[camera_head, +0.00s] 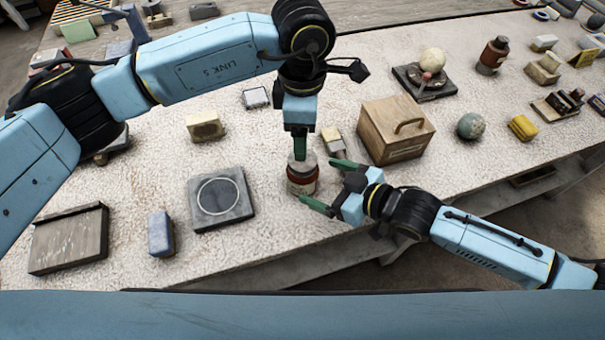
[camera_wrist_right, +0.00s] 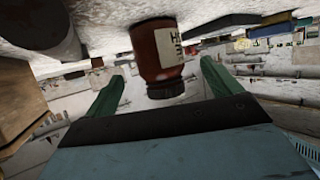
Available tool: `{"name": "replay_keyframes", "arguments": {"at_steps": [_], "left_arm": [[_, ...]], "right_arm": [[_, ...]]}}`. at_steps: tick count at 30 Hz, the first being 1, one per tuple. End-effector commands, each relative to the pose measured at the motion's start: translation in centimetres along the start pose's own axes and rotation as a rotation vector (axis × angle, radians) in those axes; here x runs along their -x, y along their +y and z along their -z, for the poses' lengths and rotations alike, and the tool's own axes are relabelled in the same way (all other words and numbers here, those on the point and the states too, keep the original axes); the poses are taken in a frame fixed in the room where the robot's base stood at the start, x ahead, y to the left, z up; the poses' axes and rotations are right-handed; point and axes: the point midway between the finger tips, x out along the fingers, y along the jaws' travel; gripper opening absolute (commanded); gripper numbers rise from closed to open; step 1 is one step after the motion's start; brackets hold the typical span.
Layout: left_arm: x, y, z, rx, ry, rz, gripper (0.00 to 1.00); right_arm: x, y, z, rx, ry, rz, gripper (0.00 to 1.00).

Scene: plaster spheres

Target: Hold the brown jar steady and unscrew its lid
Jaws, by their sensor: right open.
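The brown jar (camera_head: 302,183) stands upright near the table's front edge, with a pale label on its side. Its dark lid (camera_wrist_right: 165,89) is on it; the wrist view shows the jar (camera_wrist_right: 158,48) upside down. My left gripper (camera_head: 300,152) points straight down over the lid, its fingers seen edge-on, so their gap and any contact with the lid are hidden. My right gripper (camera_head: 325,186) is open at the jar's right side, one finger on the far side and one on the near side. In the right wrist view the jar shows between its fingers (camera_wrist_right: 160,95), apart from both.
A wooden box (camera_head: 396,130) with a handle stands right of the jar, behind my right gripper. A grey plate with a ring (camera_head: 220,199) lies left of the jar. A small brush-like block (camera_head: 333,141) lies just behind. The table's front edge is close below.

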Motion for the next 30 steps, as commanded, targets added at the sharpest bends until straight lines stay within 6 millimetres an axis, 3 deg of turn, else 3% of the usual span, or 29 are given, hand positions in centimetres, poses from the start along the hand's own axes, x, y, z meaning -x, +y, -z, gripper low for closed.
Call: {"name": "replay_keyframes", "arguments": {"at_steps": [3,9,21,30], "left_arm": [[0.0,0.0,0.0,0.000,-0.001,0.000,0.72],[0.0,0.0,0.0,0.000,-0.001,0.000,0.72],[0.0,0.0,0.0,0.000,-0.001,0.000,0.72],[0.0,0.0,0.0,0.000,-0.001,0.000,0.72]], "right_arm": [[-2.2,0.0,0.1,0.000,0.002,0.000,0.90],[-4.3,0.0,0.0,0.000,0.000,0.000,0.90],[-4.8,0.0,0.0,0.001,-0.001,-0.001,0.89],[-4.8,0.0,0.0,0.000,-0.001,-0.001,0.50]]}}
